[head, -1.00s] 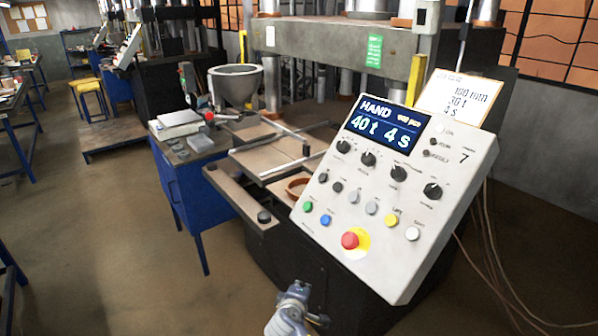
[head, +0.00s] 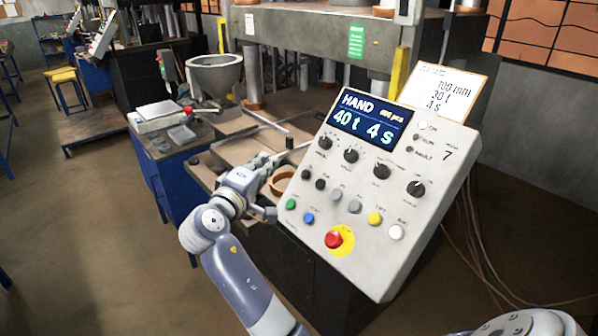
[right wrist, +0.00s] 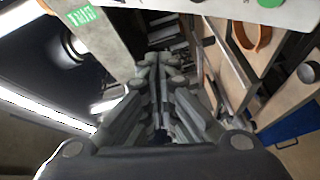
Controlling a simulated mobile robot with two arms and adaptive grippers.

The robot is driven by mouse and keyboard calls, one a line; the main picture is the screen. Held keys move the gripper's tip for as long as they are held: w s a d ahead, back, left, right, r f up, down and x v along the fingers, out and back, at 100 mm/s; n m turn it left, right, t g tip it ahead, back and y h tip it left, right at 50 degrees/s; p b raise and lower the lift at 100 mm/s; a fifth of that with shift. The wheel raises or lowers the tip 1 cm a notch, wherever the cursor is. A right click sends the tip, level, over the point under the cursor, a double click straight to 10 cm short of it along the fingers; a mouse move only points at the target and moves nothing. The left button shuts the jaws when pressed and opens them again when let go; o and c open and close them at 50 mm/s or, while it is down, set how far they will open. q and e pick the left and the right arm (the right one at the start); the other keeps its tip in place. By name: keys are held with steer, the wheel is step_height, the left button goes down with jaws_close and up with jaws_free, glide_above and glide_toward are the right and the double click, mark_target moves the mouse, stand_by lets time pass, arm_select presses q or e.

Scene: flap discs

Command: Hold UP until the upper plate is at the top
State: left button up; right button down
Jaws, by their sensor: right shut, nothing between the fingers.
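The sloped white control panel (head: 385,215) shows HAND, 40 t and 4 s on its display (head: 368,122). The press's heavy grey crosspiece (head: 300,38) is above and behind; how high the upper plate stands is not clear. My right gripper (head: 283,156) is shut and empty, beside the panel's left edge, apart from the buttons. Its closed fingers (right wrist: 160,65) show in the right wrist view. My left gripper is out of view.
A red stop button (head: 334,240) sits low on the panel. A blue side table (head: 180,180) with a scale and a grey funnel (head: 215,75) stand left. A note card (head: 446,92) is above the panel.

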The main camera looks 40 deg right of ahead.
mark_target(305, 175)
steer(key=shift+s+d+r, duration=0.1)
steer(key=shift+d+r, duration=0.05)
steer(key=shift+r, duration=0.25)
steer(key=d+f+b, duration=0.1)
steer(key=d+f, duration=0.1)
steer(key=d+f+b, duration=0.2)
steer(key=d, duration=0.1)
steer(key=shift+w+d+f, duration=0.2)
steer(key=shift+f, duration=0.2)
steer(key=shift+d+f+b, duration=0.35)
steer(key=shift+d+f, duration=0.05)
steer(key=shift+d, duration=0.25)
steer(key=shift+f, duration=0.1)
stand_by(0.8)
steer(key=shift+w+d+f, duration=0.1)
steer(key=shift+d+f, duration=0.1)
steer(key=shift+d, duration=0.15)
